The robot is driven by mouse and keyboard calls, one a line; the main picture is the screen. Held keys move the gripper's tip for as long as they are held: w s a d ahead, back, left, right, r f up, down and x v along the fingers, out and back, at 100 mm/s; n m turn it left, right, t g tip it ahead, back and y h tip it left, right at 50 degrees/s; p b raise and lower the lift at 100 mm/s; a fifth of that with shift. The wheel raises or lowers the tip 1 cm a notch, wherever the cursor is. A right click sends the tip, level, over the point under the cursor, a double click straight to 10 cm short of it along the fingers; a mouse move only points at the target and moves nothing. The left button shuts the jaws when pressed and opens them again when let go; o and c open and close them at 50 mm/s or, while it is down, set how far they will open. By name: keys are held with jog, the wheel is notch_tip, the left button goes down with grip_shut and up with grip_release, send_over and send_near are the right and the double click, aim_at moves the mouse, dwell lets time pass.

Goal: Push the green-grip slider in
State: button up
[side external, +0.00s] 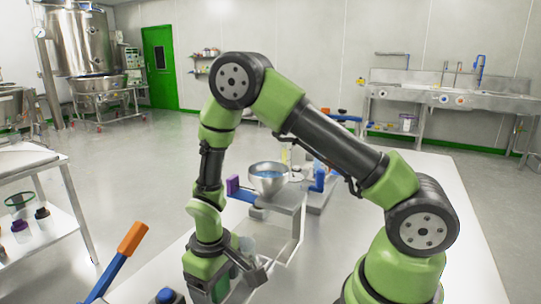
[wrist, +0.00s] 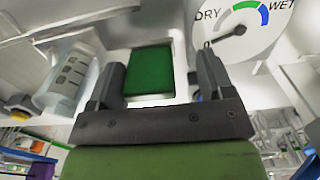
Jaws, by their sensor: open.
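A green rectangular block (wrist: 150,70), which looks like the slider's green grip, shows in the wrist view between my two fingers, set against a pale surface. My gripper (wrist: 160,82) is open around its outline, one finger to each side. I cannot tell whether either finger touches it or how deep it sits. In the side view my gripper (side external: 254,270) points down low over the white bench, near the front. My own arm hides the slider there, so its position along its travel is not clear.
A DRY–WET dial (wrist: 240,28) sits right of the green block, and a clear graduated cylinder (wrist: 70,75) sits left. A metal bowl (side external: 268,180) stands on a raised fixture behind my gripper. A blue lever with orange grip (side external: 132,238) rises at front left.

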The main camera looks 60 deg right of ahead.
notch_tip(320, 180, up, 10)
jog(key=shift+w+d+f, duration=0.1)
jog(key=shift+f, duration=0.1)
jog(key=s+r+m+t, duration=0.1)
jog(key=s+r+t, duration=0.2)
jog(key=s+r, duration=0.2)
jog(key=s+d+r+m+t+y, duration=0.1)
jog(key=s+r, duration=0.4)
jog(key=r, duration=0.6)
jog(key=shift+s+r+m+t+y, duration=0.3)
jog(key=shift+r+m+t, duration=0.1)
jog(key=shift+m+t, duration=0.4)
jog(key=shift+s+d, duration=0.1)
